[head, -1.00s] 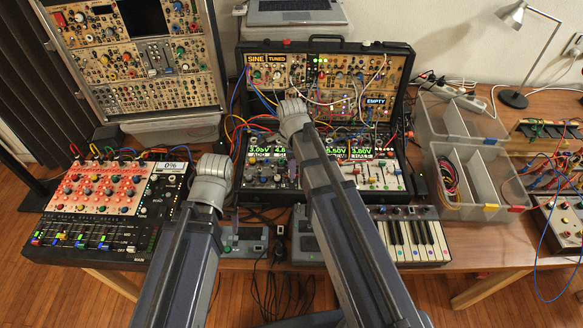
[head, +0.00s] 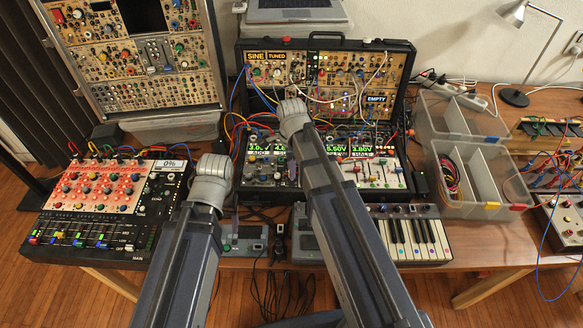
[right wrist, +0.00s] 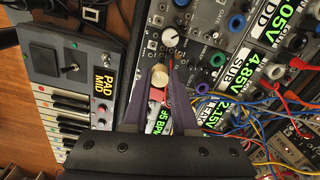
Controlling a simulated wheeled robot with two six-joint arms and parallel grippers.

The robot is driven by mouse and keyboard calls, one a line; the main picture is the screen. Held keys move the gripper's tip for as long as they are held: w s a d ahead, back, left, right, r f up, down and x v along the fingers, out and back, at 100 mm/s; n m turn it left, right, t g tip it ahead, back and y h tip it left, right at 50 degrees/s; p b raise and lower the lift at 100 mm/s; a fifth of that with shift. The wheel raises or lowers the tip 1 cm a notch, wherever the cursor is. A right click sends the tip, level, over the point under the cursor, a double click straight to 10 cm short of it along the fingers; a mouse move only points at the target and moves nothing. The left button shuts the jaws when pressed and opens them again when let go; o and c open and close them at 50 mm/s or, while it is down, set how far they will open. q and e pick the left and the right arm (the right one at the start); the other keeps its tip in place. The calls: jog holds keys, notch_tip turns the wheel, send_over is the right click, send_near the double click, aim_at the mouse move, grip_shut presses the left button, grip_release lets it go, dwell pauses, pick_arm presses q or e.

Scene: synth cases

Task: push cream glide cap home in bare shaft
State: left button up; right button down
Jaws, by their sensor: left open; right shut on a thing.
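In the right wrist view, my right gripper (right wrist: 160,74) is shut on the cream glide cap (right wrist: 159,70), a small round pale cap between its dark fingertips. The cap is over a dark module panel (right wrist: 150,48) near a white knob. The bare shaft cannot be made out, and I cannot tell whether the cap touches it.
Patch cables (right wrist: 255,115) lie close to the right gripper. A keyboard (head: 415,238) stands in front of the case, and a red-panelled mixer (head: 105,205) is at left. Clear bins (head: 480,180) stand at right. A bare strip of table (head: 490,245) shows at front right.

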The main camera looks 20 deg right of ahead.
jog(key=shift+f+b, duration=0.65)
jog(key=shift+f, duration=0.15)
jog(key=c, duration=0.6)
grip_release()
jog(key=shift+r, duration=0.1)
notch_tip(320, 180, up, 8)
jog(key=p, duration=0.8)
jog(key=shift+s+a, duration=0.15)
jog(key=shift+s, duration=0.05)
jog(key=s+a+n, duration=0.3)
jog(key=s+n, duration=0.1)
jog(key=n, duration=0.3)
jog(key=s+a+n, duration=0.3)
jog(key=s+n, duration=0.2)
jog(key=n, duration=0.3)
jog(key=s+a+n+h, duration=0.1)
jog(key=s+a+n, duration=0.3)
jog(key=n, duration=0.3)
jog(key=shift+s+n, duration=0.4)
jog(key=shift+s, duration=0.05)
